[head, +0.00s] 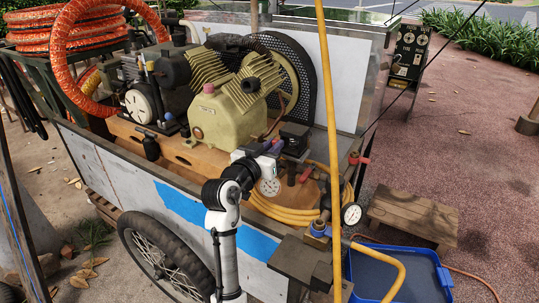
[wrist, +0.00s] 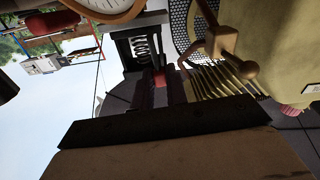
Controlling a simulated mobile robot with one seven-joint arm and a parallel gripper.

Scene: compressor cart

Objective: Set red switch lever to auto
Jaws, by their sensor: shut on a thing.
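The black switch box (head: 294,131) stands on the cart's deck beside the compressor pump (head: 225,115). My gripper (head: 274,149) is at the left front side of this box in the head view. In the wrist view my gripper (wrist: 161,92) reaches up from the dark edge at the bottom. A small red piece, which I take for the red switch lever (wrist: 160,79), shows at its fingertips, and the jaws are shut on it. The slotted dark box (wrist: 139,47) lies just beyond it. The lever's exact angle and any position markings cannot be read.
A yellow hose (head: 280,213) coils on the deck near my wrist. A vertical yellow hose (head: 329,110) hangs to the right. A red-handled valve (head: 360,160) and a pressure gauge (head: 351,214) are at the cart's right end. The mesh belt guard (head: 290,65) stands behind the pump.

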